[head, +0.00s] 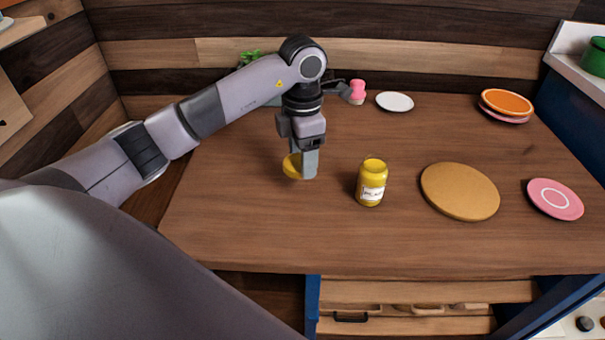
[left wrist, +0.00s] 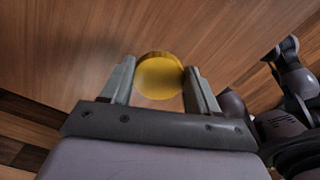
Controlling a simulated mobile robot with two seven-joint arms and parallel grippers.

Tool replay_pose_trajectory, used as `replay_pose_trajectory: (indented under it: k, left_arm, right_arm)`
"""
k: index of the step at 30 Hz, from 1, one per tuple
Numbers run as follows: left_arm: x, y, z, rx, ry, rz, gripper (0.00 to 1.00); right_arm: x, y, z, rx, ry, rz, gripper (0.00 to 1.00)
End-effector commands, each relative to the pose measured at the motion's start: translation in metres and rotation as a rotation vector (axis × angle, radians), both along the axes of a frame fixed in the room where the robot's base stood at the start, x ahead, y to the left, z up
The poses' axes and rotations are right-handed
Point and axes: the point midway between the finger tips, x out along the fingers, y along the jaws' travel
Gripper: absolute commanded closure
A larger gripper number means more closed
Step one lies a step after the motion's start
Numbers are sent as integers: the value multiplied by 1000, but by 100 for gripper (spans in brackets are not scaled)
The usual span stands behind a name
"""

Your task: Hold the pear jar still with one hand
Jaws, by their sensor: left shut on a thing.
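The pear jar (head: 371,184) is a yellow jar with a white label, upright on the wooden counter in the head view. Whether its top is open or covered is too small to tell. My left gripper (head: 304,176) is to the left of the jar, apart from it, pointing down close to the counter. It is shut on a round yellow disc (head: 292,167), which looks like a lid. In the left wrist view, the disc (left wrist: 159,76) sits between the two fingers.
A round wooden board (head: 459,191) and a pink plate (head: 555,199) lie right of the jar. An orange plate (head: 507,102) on a pink one, a white plate (head: 394,101) and a pink object (head: 357,92) are at the back. The counter in front of the jar is clear.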

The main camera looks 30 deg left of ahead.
Motion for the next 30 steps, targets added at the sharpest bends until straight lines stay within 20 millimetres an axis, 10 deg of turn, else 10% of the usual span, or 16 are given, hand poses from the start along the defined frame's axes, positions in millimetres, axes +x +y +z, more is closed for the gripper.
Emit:
replay_pose_trajectory:
  k: [12,30]
  left_arm:
    - [0,0,106,1,-3,1,68]
    - [0,0,123,0,0,1,68]
  right_arm:
    - [0,-4,15,-13,-8,-2,57]
    - [-3,-8,11,-21,0,-4,57]
